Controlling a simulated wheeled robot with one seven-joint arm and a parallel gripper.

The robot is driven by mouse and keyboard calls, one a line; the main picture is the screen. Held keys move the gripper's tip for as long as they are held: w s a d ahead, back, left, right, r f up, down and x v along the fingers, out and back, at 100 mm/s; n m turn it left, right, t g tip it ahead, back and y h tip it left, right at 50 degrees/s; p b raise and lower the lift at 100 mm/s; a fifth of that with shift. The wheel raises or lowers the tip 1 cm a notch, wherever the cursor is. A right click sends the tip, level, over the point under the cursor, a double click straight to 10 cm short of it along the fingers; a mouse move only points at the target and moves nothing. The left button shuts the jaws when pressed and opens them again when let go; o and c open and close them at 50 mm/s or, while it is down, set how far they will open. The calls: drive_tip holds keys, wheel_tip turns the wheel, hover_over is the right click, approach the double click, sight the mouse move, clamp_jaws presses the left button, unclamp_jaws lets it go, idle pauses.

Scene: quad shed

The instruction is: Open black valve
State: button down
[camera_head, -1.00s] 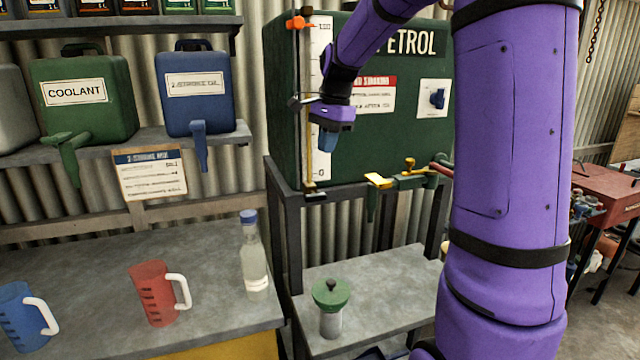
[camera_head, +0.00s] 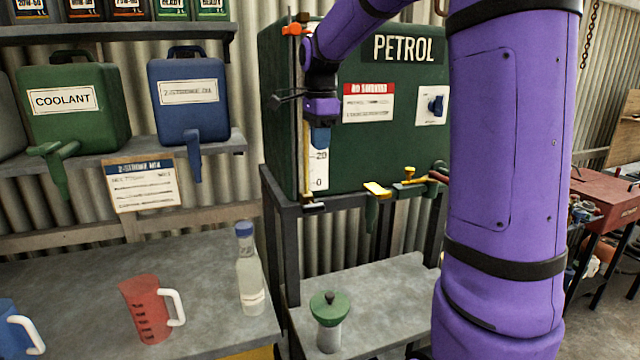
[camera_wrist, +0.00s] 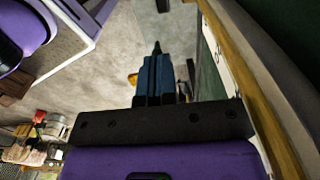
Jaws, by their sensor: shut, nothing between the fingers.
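A small black fitting (camera_head: 314,206), seemingly the black valve, sits at the foot of the brass gauge rod (camera_head: 307,160) on the front left corner of the green petrol tank (camera_head: 405,150). My gripper (camera_head: 320,146) points down in front of the gauge scale, above the fitting and apart from it. It hides part of the scale. In the wrist view its blue fingers (camera_wrist: 156,76) are together and empty, with the brass rod (camera_wrist: 262,100) along the right. I cannot tell the fitting for sure in the wrist view.
A yellow lever (camera_head: 377,189) and a brass tap (camera_head: 409,174) are right of the gauge foot. A green-topped container (camera_head: 328,318) stands on the low shelf. A bottle (camera_head: 249,275) and red jug (camera_head: 150,310) stand on the left bench. An orange marker (camera_head: 292,30) is near the gauge top.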

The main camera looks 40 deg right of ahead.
sight(320, 205)
wheel_tip(320, 205, down, 14)
drive_tip(key=shift+r, duration=0.1)
idle(0.5)
